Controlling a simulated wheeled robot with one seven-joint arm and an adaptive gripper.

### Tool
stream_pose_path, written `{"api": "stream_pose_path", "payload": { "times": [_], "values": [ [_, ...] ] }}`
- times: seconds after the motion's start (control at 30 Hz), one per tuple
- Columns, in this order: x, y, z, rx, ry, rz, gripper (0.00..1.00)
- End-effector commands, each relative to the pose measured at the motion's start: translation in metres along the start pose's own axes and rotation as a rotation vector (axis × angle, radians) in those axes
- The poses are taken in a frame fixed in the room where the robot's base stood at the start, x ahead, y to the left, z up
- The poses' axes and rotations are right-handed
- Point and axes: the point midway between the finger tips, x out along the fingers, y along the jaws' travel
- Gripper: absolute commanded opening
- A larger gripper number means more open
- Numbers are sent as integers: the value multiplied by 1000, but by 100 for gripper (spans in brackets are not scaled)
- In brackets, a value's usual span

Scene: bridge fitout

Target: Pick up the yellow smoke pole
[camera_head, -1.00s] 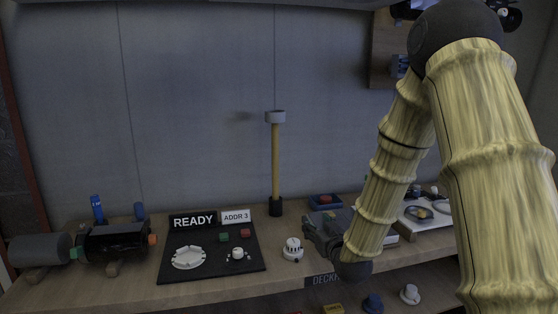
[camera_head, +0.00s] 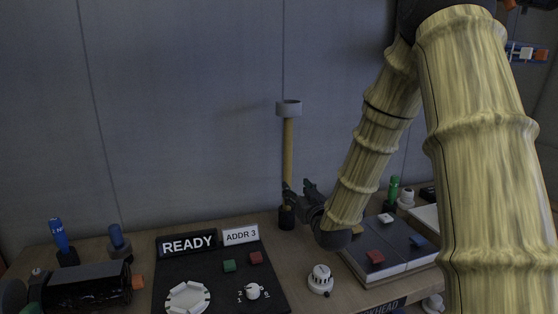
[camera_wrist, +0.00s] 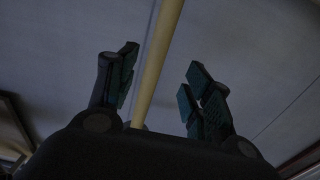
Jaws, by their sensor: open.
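The yellow smoke pole (camera_head: 288,150) stands upright at the back of the bench, with a grey cup on top and its foot in a black holder (camera_head: 287,218). My gripper (camera_head: 295,192) is at the lower part of the pole, just above the holder. In the wrist view the pole (camera_wrist: 156,65) runs between the two open fingers of my gripper (camera_wrist: 160,85), closer to the left finger. I see a gap on the right side; whether the left finger touches the pole I cannot tell.
A black panel with a READY sign (camera_head: 187,243) lies at the left front. A white detector (camera_head: 320,279) sits on the bench in front of my gripper. A grey case with coloured blocks (camera_head: 392,262) lies to the right. The wall (camera_head: 180,100) is close behind the pole.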

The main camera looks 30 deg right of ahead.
Motion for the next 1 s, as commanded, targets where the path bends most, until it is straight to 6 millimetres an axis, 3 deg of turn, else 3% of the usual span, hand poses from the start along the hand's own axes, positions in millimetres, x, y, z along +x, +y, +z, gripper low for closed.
{"api": "stream_pose_path", "payload": {
  "times": [0.3, 0.57, 0.8, 1.0],
  "values": [
    [45, 3, 4, -2, -6, 5, 51],
    [61, 2, 3, -2, -6, 4, 51],
    [93, 1, 2, -2, -6, 3, 51],
    [107, 0, 2, -1, -5, 2, 51]
  ]
}}
